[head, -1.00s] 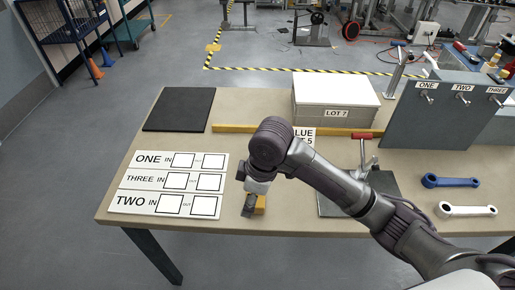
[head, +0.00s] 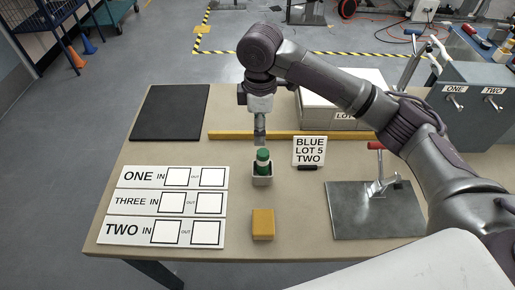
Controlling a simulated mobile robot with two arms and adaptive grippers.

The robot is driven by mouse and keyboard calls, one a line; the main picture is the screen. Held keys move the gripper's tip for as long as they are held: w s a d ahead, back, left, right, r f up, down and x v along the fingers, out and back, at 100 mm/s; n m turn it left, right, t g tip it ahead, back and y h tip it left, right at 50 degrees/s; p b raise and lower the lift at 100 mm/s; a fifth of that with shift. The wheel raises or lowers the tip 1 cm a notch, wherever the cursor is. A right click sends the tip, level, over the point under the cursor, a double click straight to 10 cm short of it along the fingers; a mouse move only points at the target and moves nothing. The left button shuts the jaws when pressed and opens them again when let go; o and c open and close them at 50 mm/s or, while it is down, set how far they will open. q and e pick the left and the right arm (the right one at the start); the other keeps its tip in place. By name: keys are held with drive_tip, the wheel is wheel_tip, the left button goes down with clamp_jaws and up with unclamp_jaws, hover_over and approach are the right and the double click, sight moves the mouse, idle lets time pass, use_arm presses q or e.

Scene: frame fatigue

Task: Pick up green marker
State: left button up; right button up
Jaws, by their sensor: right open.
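The green marker (head: 263,156) stands upright in a small grey holder (head: 262,180) near the middle of the table, with its green cap on top. My right gripper (head: 260,138) hangs pointing down just above and slightly behind the cap in the picture. The right gripper is open and empty; whether it touches the marker is hard to tell. My left gripper is not in view.
A yellow block (head: 263,224) lies in front of the holder. A metal plate with a red-handled clamp (head: 377,186) is further right.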

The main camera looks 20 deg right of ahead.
sight(260, 151)
drive_tip(key=f, duration=0.7)
drive_tip(key=shift+s+f+p, duration=0.25)
drive_tip(key=shift+f+p, duration=0.1)
drive_tip(key=shift+f, duration=0.25)
drive_tip(key=f, duration=0.2)
drive_tip(key=d+f+p, duration=0.1)
drive_tip(key=shift+s, duration=0.25)
wheel_tip(260, 151, down, 2)
drive_tip(key=shift+w+a+f, duration=0.1)
clamp_jaws()
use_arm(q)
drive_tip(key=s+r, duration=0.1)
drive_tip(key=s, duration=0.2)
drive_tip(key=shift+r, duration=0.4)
